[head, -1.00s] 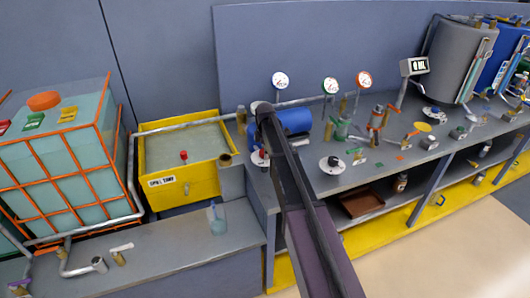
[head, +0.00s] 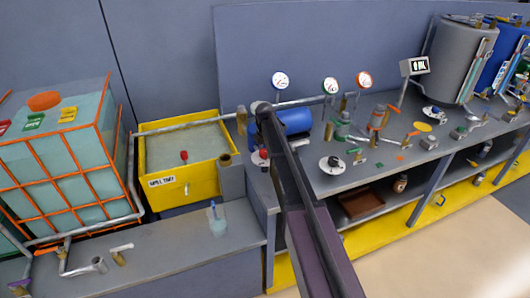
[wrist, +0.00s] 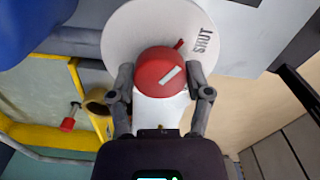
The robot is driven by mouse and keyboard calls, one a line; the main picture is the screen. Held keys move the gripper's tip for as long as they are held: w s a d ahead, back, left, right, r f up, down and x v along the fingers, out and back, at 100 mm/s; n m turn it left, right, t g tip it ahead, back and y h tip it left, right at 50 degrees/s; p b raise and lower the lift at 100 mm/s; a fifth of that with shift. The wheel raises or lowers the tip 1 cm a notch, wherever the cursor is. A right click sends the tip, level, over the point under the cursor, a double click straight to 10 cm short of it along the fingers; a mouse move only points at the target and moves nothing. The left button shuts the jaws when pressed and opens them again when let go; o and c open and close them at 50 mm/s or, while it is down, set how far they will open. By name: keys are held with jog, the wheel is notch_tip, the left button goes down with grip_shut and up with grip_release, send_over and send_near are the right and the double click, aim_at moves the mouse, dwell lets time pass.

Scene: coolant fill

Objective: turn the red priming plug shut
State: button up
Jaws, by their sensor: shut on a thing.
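The red priming plug (wrist: 160,72) is a round red cap on a white disc (wrist: 122,28) in the wrist view. It has a pale bar on its face and a small red nub at its upper right edge. The nub points close to the left of the word SHUT printed on the disc. My gripper (wrist: 164,88) is shut on the plug, one finger on each side. In the head view the plug (head: 261,154) is a small red spot beside my arm, which hides part of the area.
A blue cylinder (head: 296,122) lies just behind the plug. A yellow tank (head: 205,180) with a red-topped fitting stands to the left. Gauges and several valves crowd the bench to the right. A pipe (head: 185,121) runs along the back.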

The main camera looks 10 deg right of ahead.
jog(key=shift+s, duration=0.15)
jog(key=o, duration=1.1)
jog(key=shift+o, duration=0.2)
jog(key=shift+m, duration=0.5)
